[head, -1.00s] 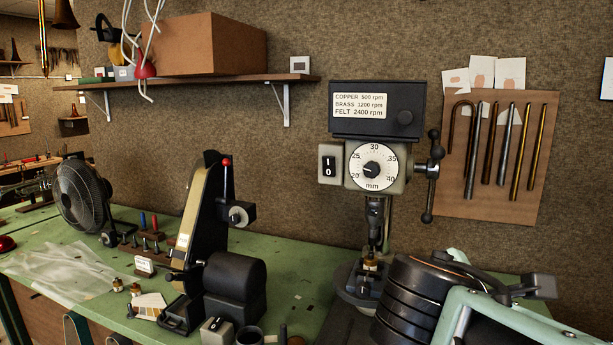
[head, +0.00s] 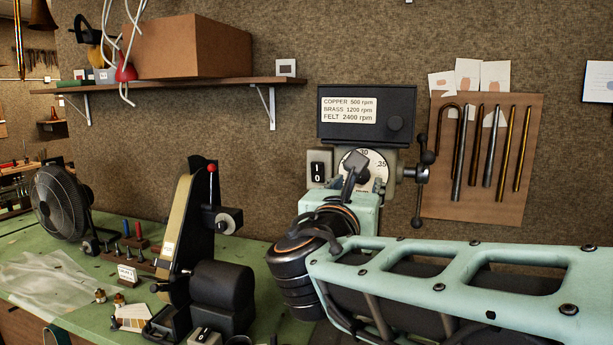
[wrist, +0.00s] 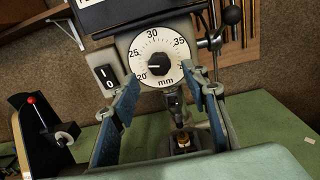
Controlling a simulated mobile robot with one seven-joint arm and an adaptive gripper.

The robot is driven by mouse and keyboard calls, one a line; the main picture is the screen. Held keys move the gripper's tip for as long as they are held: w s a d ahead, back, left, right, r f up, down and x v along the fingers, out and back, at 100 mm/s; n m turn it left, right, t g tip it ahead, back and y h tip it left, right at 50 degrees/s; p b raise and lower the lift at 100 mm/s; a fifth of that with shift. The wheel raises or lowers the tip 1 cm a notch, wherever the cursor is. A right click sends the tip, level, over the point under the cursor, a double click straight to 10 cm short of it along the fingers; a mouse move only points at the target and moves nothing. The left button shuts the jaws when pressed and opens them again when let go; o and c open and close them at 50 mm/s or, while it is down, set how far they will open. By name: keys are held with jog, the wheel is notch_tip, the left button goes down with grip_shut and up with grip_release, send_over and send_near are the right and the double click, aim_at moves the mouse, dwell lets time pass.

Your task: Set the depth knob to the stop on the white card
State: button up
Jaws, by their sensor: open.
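The depth knob (wrist: 158,66) is a black knob at the centre of a round white dial (wrist: 152,46) marked 20 to 40 mm. In the wrist view its pointer is turned left, roughly between 20 and 25. My gripper (wrist: 160,74) is open, its two blue fingers on either side of the dial's lower part; contact with the knob does not show.
The drill press carries a speed label (head: 348,110) and an I/O switch (head: 318,171) left of the dial. A lever handle (head: 420,180) stands right of it. A belt sander (head: 195,235) and fan (head: 60,200) are to the left. Pipes hang on a board (head: 530,150).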

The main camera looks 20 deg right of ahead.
aim_at(361, 179)
jog(key=shift+x, duration=2.55)
jog(key=shift+c, duration=0.6)
grip_shut()
jog(key=shift+f+b, duration=0.15)
jog(key=shift+b, duration=0.2)
